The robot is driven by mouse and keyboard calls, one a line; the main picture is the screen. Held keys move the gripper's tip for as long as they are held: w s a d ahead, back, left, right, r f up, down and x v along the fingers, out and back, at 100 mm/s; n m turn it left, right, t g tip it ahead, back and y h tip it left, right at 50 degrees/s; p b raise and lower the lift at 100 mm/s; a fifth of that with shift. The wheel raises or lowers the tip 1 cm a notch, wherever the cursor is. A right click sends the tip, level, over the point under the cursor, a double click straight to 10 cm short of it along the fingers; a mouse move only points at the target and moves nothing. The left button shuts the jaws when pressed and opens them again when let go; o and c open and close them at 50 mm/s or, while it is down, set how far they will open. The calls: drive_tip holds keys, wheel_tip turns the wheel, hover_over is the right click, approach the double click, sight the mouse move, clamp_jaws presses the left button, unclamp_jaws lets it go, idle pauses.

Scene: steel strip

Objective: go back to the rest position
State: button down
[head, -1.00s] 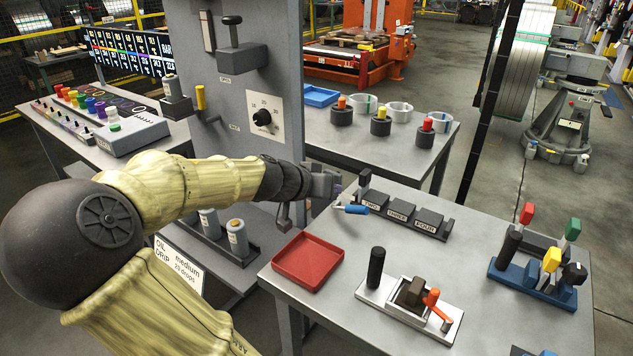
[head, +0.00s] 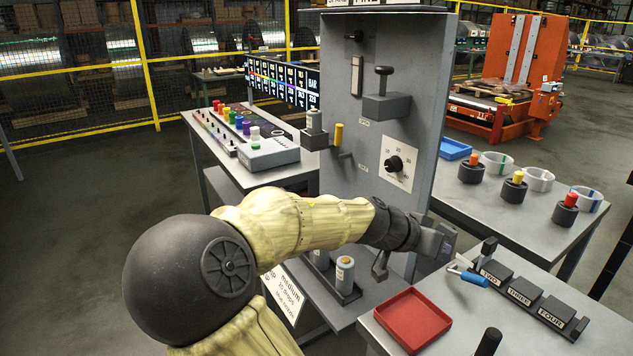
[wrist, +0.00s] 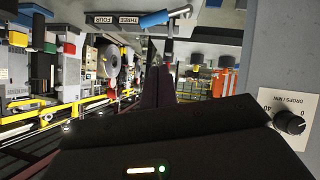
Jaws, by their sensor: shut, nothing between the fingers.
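My gripper (head: 446,243) is at the end of my arm, in front of the right edge of the grey panel (head: 347,140) and near the left corner of the right-hand table. It is shut and empty. The wrist view shows the dark closed fingers (wrist: 160,86), with the table and its labelled blocks upside down at the top. A blue-handled tool (head: 473,279) lies by the block rack (head: 535,300), a little right of my gripper and apart from it. It also shows in the wrist view (wrist: 155,18).
A red tray (head: 413,320) sits on the table below my gripper. The panel carries a dial (head: 394,164) and a lever (head: 385,88). Oil bottles (head: 345,272) stand on a low shelf beneath my arm. A back table (head: 480,205) holds several coloured-top pots. Open floor lies at left.

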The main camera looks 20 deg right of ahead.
drive_tip(key=a+f+n+y+p, duration=0.1)
drive_tip(key=a+f+n+y, duration=0.1)
drive_tip(key=f, duration=0.1)
drive_tip(key=s+a+f+n+y+p, duration=0.1)
drive_tip(key=a+f+n+y+p, duration=0.1)
drive_tip(key=f, duration=0.1)
drive_tip(key=s+a+f+n+y+p, duration=0.1)
drive_tip(key=a+f+n, duration=0.1)
drive_tip(key=f+n, duration=0.1)
drive_tip(key=shift+s+a+f+y+p, duration=0.15)
drive_tip(key=shift+y+p, duration=0.25)
drive_tip(key=a+f+n+t+y+b, duration=0.1)
drive_tip(key=a+f+n+y+b, duration=0.2)
drive_tip(key=a, duration=0.8)
drive_tip(key=a+f+n+t+y+b, duration=0.2)
drive_tip(key=a+f+n+y, duration=0.15)
drive_tip(key=a, duration=0.65)
wheel_tip(320, 180, up, 17)
drive_tip(key=p, duration=1.7)
drive_tip(key=shift+s+h, duration=0.35)
drive_tip(key=shift+s, duration=0.05)
drive_tip(key=shift+a+n, duration=0.1)
drive_tip(key=shift+n, duration=0.15)
